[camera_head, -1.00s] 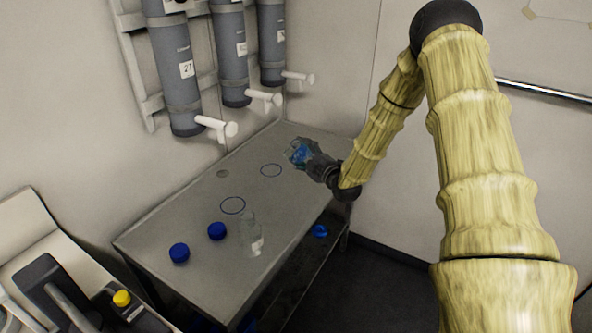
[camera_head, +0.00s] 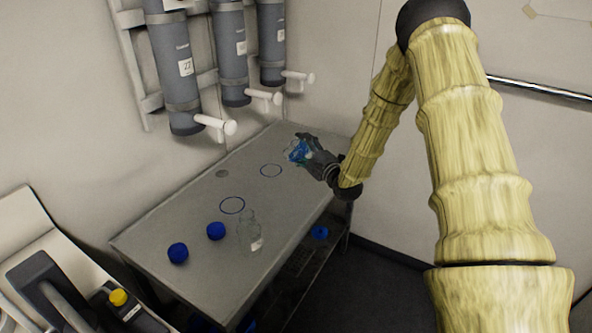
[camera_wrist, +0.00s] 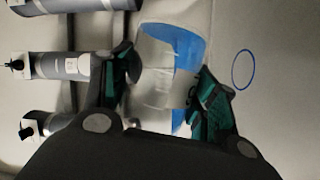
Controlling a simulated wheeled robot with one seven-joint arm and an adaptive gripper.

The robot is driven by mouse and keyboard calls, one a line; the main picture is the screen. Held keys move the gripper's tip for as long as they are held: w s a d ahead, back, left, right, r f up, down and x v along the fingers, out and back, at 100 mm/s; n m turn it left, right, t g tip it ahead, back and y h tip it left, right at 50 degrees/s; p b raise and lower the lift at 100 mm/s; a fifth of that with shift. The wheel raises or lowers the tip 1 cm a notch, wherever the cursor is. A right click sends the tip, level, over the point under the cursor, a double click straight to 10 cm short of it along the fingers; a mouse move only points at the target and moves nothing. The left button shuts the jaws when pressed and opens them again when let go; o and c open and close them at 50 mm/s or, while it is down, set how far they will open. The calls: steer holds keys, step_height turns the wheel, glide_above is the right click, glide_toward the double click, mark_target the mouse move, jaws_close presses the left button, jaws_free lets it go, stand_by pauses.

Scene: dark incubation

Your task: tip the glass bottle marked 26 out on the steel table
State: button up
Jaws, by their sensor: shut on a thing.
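My gripper (camera_head: 306,150) is shut on a clear glass bottle with blue contents (camera_head: 296,153), above the far right end of the steel table (camera_head: 190,213). In the wrist view the bottle (camera_wrist: 172,50) sits between the green-padded fingers (camera_wrist: 165,92). The blue contents lie along its right side there, and any mark on it is not readable. My fingers hide part of the bottle, and I cannot tell its exact tilt. A second clear bottle (camera_head: 250,238) with a pale label stands upright near the table's front edge; its number is too small to read.
Two blue caps (camera_head: 178,253) (camera_head: 216,231) lie at the table's near left. Grey cylinders with white handles (camera_head: 182,75) hang on the wall behind. A blue object (camera_head: 320,232) is on the lower shelf.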

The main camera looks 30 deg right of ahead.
steer(key=shift+r+b, duration=0.15)
steer(key=shift+b, duration=0.15)
steer(key=shift+r+n+b, duration=0.3)
steer(key=shift+n+b, duration=0.1)
steer(key=shift+n, duration=0.2)
steer(key=shift+r+n+t, duration=0.3)
steer(key=shift+r+t, duration=0.05)
steer(key=shift+t, duration=0.05)
steer(key=shift+n+b, duration=0.3)
steer(key=shift+b, duration=0.15)
steer(key=shift+a+r+n+y+b, duration=0.15)
steer(key=shift+r+n+y+b, duration=0.25)
steer(key=shift+n+b, duration=0.2)
steer(key=shift+r+t, duration=0.3)
steer(key=shift+s, duration=0.1)
steer(key=shift+r+n+b, duration=0.1)
steer(key=shift+n+b, duration=0.4)
